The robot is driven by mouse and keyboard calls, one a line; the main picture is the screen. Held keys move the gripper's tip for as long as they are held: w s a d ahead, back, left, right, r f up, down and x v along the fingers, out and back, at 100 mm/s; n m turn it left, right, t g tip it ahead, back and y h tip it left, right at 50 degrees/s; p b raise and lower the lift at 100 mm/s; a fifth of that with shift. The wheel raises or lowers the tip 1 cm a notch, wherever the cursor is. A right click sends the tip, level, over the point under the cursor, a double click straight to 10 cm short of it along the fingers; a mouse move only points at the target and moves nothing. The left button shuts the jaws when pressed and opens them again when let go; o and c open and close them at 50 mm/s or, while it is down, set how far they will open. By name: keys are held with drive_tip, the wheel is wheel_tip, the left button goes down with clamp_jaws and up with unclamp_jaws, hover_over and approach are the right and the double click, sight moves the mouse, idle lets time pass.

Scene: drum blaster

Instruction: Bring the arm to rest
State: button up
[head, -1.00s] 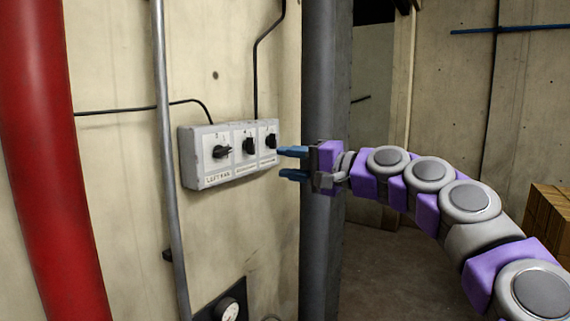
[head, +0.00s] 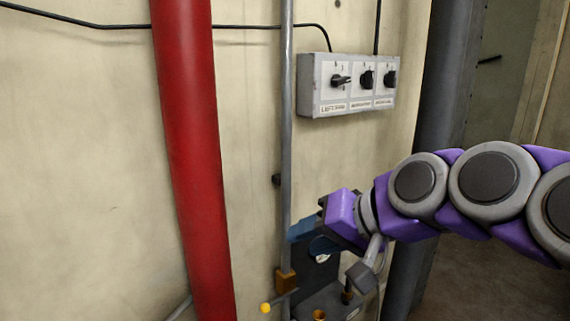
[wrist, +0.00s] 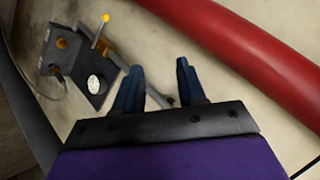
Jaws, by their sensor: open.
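My gripper (head: 308,242) has blue fingers and ends my purple and grey arm. In the head view it hangs in front of the wall, lower than the grey switch box (head: 312,92) and near the thin grey pipe. In the wrist view my gripper (wrist: 160,68) has its two blue fingers apart with nothing between them. My arm is bent and reaches in from the right side of the head view. The wrist and fingers partly hide the equipment low on the wall.
A thick red pipe (head: 195,130) and a thin grey pipe (head: 286,130) run up the wall. A yellow-knobbed lever (head: 265,308) sits below my gripper. A round gauge (wrist: 96,84) shows in the wrist view. A dark column (head: 440,90) stands right of the switch box.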

drive_tip(key=s+f+n+g+h+b, duration=0.15)
drive_tip(key=s+f, duration=0.25)
drive_tip(key=f, duration=0.5)
drive_tip(key=s+f+g+h+b, duration=0.2)
drive_tip(key=s+f, duration=0.3)
drive_tip(key=f, duration=0.3)
drive_tip(key=s+d+f+g+h+b, duration=0.2)
drive_tip(key=s+d+f, duration=0.3)
drive_tip(key=s+f, duration=0.2)
drive_tip(key=s+d+f+g+h+b, duration=0.1)
drive_tip(key=s+d+f, duration=0.3)
drive_tip(key=s+f, duration=0.4)
wheel_tip(320, 180, down, 3)
drive_tip(key=shift+s+d+m+g+h+b, duration=0.25)
drive_tip(key=shift+d+m+g+h+b, duration=0.15)
drive_tip(key=shift+g+h, duration=0.35)
